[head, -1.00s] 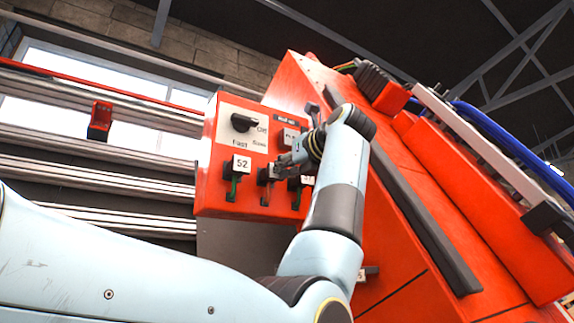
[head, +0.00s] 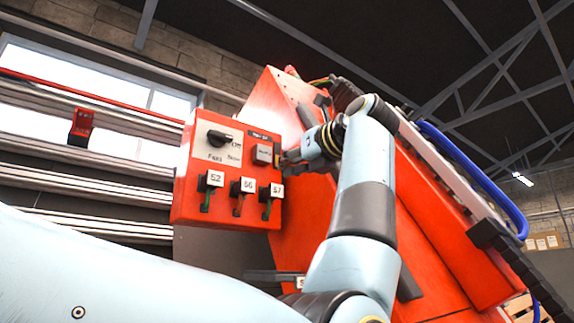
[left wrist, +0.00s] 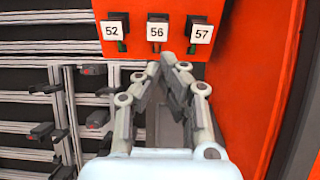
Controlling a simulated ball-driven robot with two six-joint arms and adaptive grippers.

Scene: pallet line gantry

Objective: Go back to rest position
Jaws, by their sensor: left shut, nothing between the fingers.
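The red control box (head: 180,205) carries a black rotary knob (head: 219,138), a square button (head: 263,154) and three levers with white tags: 52 (head: 214,179), 56 (head: 247,185) and 57 (head: 277,190). The tags also show at the top of the left wrist view, with 56 (left wrist: 156,32) in the middle. My left gripper (head: 284,158) is at the right edge of the box, near the button and above tag 57. In the left wrist view its fingers (left wrist: 164,66) come together at the tips, shut and empty. I cannot tell its exact distance from the box. My right gripper is in neither view.
A large red sloping machine body (head: 293,112) stands right behind my left arm, with a blue hose (head: 470,165) along its far side. Metal rails (head: 85,185) run to the left of the box, with a small red bracket (head: 82,127) on them.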

